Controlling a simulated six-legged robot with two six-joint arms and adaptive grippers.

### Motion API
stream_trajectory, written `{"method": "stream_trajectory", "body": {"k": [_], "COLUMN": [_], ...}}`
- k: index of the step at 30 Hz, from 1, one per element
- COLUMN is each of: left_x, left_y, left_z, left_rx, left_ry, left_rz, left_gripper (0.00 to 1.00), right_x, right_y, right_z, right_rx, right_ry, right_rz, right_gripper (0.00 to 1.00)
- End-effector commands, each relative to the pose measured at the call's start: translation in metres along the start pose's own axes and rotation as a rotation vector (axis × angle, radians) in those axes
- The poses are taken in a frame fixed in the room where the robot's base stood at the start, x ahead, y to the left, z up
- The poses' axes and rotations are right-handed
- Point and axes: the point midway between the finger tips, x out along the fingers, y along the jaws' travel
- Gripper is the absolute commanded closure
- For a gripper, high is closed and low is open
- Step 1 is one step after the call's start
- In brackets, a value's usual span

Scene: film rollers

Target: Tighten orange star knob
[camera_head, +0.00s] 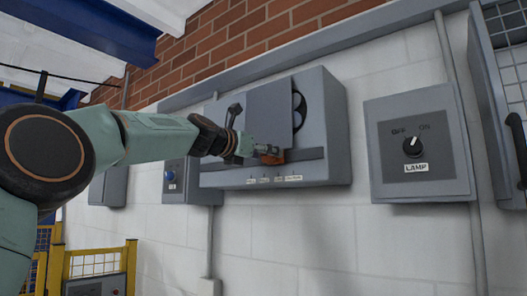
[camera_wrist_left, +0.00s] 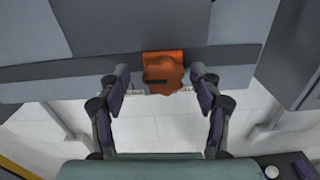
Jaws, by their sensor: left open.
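The orange star knob (camera_wrist_left: 162,75) sits on the dark strip along the lower part of a grey wall box. In the left wrist view it lies between the two fingers of my left gripper (camera_wrist_left: 160,88), with a gap on each side. A dark slot-like mark shows on its face. In the head view the knob (camera_head: 271,155) is partly hidden by my left gripper (camera_head: 262,150), which reaches it from the left. My left gripper is open and apart from the knob. My right gripper is not in view.
The grey box (camera_head: 335,130) carries a flat cover plate (camera_head: 270,108) and round dark rollers (camera_head: 299,108). A lamp switch box (camera_head: 418,145) is to the right. A box with a blue button (camera_head: 171,178) is to the left. Yellow fencing (camera_head: 95,262) stands lower left.

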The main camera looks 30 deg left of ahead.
Motion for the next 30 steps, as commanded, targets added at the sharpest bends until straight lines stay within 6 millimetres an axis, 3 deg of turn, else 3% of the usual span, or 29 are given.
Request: {"method": "stream_trajectory", "body": {"k": [7, 26, 30], "left_x": [0.0008, 0.0007, 0.0008], "left_y": [-0.0005, -0.0003, -0.0004], "left_z": [-0.0004, -0.001, -0.001], "left_rx": [0.001, 0.0, 0.005], "left_ry": [0.001, 0.001, 0.002], "left_rz": [-0.001, -0.001, -0.001], "left_gripper": [0.35, 0.88, 0.9], "right_x": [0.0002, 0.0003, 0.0], "right_y": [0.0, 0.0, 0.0], "right_z": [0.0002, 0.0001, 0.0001], "right_rx": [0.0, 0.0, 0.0], "right_ry": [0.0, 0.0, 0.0], "right_rz": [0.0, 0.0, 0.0], "right_gripper": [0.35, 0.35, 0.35]}}
